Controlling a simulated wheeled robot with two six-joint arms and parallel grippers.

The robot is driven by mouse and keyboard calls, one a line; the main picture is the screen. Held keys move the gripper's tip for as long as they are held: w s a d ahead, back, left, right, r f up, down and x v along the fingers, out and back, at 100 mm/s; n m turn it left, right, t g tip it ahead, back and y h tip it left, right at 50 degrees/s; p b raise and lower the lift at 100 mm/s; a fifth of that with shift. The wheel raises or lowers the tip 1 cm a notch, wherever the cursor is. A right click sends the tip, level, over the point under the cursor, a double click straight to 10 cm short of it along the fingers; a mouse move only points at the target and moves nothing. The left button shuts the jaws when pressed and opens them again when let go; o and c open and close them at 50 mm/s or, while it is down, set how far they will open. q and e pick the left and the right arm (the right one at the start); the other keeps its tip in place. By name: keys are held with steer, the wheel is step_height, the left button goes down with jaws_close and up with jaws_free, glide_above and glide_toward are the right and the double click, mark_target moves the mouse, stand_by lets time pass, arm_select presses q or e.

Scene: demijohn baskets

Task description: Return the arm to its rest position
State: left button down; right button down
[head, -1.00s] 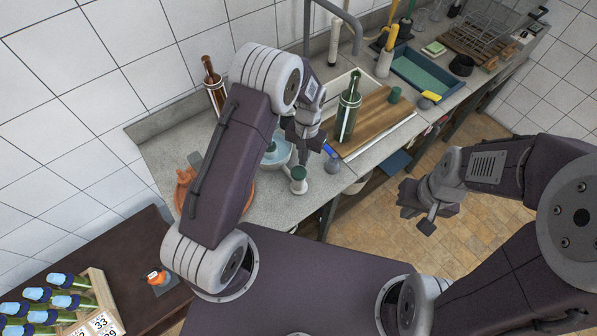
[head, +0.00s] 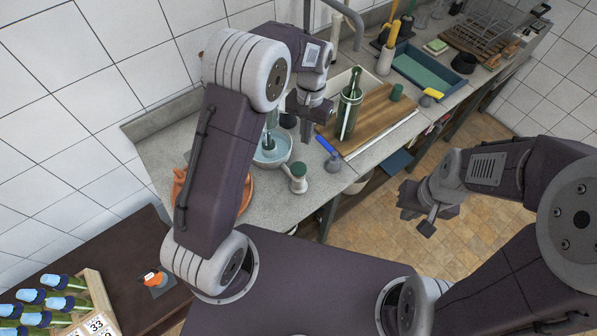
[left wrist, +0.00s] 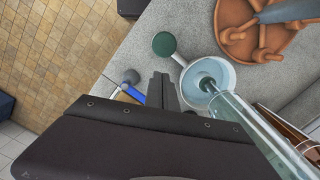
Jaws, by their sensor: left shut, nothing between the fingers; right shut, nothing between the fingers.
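My left gripper (head: 308,130) is shut and empty, above the counter between the pale blue bowl (head: 272,150) and the wooden board (head: 378,118). Its dark fingers (left wrist: 162,90) are together in the left wrist view, with the bowl (left wrist: 210,85) just right of them. My right gripper (head: 428,213) is shut and empty, over the tiled floor right of the counter. The raised left arm hides part of the counter behind it.
A green bottle (head: 349,108) stands by the board, right of my left gripper. A green-topped white item (head: 297,176) and a blue-handled tool (head: 327,146) are near the counter's front. Several bottles (head: 35,297) stand lower left.

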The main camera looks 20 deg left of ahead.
stand_by(0.7)
arm_select(q)
steer(key=s+a+f+n+t+b, duration=0.1)
steer(key=s+a+f+b, duration=0.2)
steer(key=s, duration=0.5)
steer(key=s+a+f+n+t+b, duration=0.1)
steer(key=s+a+f+b, duration=0.2)
steer(key=s, duration=0.5)
steer(key=shift+s+a, duration=0.15)
steer(key=shift+a, duration=0.05)
steer(key=shift+s, duration=0.1)
